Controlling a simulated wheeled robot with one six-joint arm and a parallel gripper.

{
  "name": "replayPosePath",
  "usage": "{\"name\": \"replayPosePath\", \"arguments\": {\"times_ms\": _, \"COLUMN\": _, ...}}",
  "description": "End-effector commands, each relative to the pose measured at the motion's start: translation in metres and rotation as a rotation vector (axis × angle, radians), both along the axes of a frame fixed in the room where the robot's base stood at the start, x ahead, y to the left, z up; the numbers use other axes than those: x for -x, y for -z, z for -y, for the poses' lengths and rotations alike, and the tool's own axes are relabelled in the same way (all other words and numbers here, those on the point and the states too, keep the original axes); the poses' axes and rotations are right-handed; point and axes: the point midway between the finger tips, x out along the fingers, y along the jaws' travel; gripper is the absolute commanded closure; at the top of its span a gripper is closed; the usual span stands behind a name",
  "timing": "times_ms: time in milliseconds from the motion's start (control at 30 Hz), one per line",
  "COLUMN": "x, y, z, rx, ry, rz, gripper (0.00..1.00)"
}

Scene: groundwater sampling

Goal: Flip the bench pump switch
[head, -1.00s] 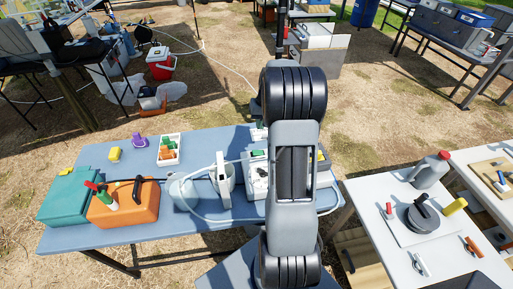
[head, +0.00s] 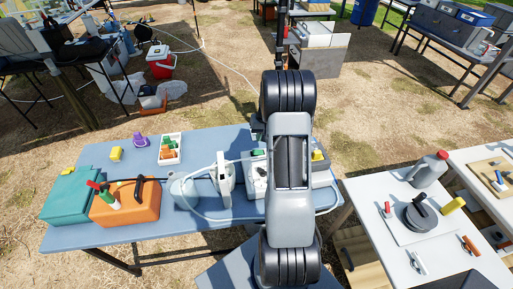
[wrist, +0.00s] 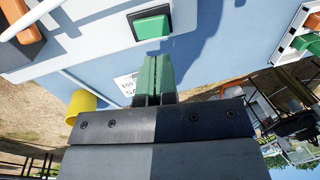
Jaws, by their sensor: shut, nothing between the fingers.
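A green rocker switch (wrist: 151,25) in a black frame sits on a pale panel at the top of the wrist view. I take it for the pump switch. My gripper (wrist: 155,62) has green fingertips pressed together, with nothing between them. The tips lie just below the switch in the picture; I cannot tell whether they touch it. In the head view, the white and grey bench equipment (head: 256,180) stands at the right end of the blue table.
A white table (head: 365,215) stands at right.

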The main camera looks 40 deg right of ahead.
Motion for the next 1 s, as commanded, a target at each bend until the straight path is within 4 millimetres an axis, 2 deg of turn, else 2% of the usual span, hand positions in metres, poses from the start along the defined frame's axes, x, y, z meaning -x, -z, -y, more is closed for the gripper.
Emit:
{"name": "replayPosePath", "arguments": {"times_ms": 200, "x": -0.003, "y": 0.037, "z": -0.007, "rx": -0.002, "ry": -0.001, "rz": -0.002, "gripper": 1.00}}
{"name": "replayPosePath", "arguments": {"times_ms": 433, "x": -0.005, "y": 0.062, "z": -0.011, "rx": 0.000, "ry": -0.001, "rz": -0.001, "gripper": 1.00}}
{"name": "replayPosePath", "arguments": {"times_ms": 633, "x": -0.006, "y": 0.071, "z": -0.013, "rx": 0.000, "ry": 0.000, "rz": 0.000, "gripper": 1.00}}
{"name": "replayPosePath", "arguments": {"times_ms": 1000, "x": -0.006, "y": 0.073, "z": -0.013, "rx": 0.001, "ry": 0.000, "rz": 0.000, "gripper": 1.00}}
